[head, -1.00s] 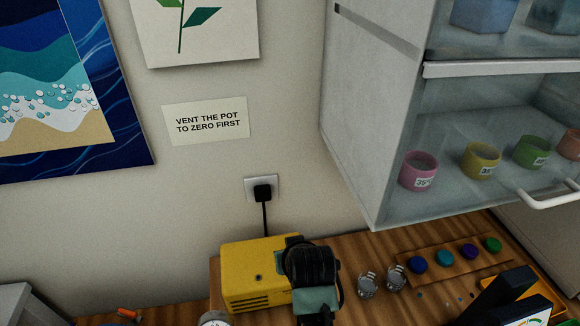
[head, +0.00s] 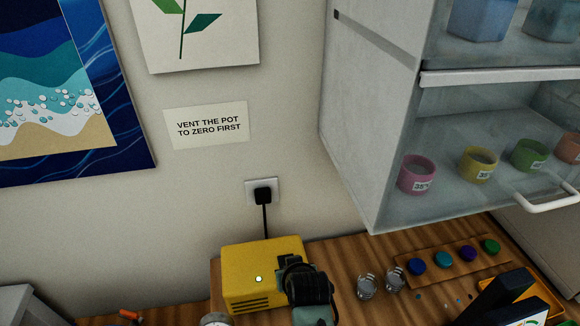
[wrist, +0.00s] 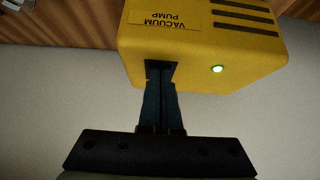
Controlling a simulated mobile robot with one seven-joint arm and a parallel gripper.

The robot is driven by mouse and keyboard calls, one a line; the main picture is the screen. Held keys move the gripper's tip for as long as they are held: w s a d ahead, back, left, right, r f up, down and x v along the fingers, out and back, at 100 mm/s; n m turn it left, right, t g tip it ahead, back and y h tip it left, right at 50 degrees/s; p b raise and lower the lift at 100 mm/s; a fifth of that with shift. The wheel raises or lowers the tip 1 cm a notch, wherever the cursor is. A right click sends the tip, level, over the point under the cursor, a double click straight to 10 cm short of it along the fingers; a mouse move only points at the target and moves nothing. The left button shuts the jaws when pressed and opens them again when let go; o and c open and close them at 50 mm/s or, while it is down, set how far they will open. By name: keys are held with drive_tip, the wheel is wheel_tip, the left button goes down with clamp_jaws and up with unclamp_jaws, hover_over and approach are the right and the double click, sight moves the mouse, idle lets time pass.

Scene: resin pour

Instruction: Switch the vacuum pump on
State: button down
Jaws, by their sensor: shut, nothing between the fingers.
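The yellow vacuum pump (head: 262,268) stands on the wooden bench against the wall. A small light on its front glows green-white in both views. In the wrist view the pump (wrist: 235,50) appears upside down, with its name label and dark vent slots. My gripper (wrist: 161,72) is shut with nothing in it. Its fingertips are at the pump's face beside the lit lamp, over a dark spot. I cannot tell whether they touch, and the switch itself is hidden. In the head view my dark wrist covers the pump's right side.
A black plug (head: 263,195) sits in the wall socket above the pump. Clear cups (head: 367,286) and a board of coloured pots (head: 443,259) stand to the right. A glass-fronted cabinet (head: 375,120) hangs above them. A sign (head: 207,125) is on the wall.

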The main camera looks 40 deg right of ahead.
drive_tip(key=shift+r+p, duration=0.75)
drive_tip(key=shift+r, duration=0.05)
drive_tip(key=shift+r+p, duration=0.5)
drive_tip(key=shift+r, duration=0.05)
drive_tip(key=r+p, duration=0.1)
drive_tip(key=r, duration=0.1)
drive_tip(key=r+p, duration=0.1)
drive_tip(key=shift+s+a+r+p, duration=0.2)
drive_tip(key=shift+s+r+p, duration=0.05)
drive_tip(key=shift+p, duration=0.1)
drive_tip(key=s+a+r+b, duration=0.2)
drive_tip(key=s+a+r, duration=0.2)
drive_tip(key=s+r, duration=0.1)
drive_tip(key=shift+s+r+b, duration=0.25)
drive_tip(key=shift+s+b, duration=0.1)
drive_tip(key=shift+s, duration=0.45)
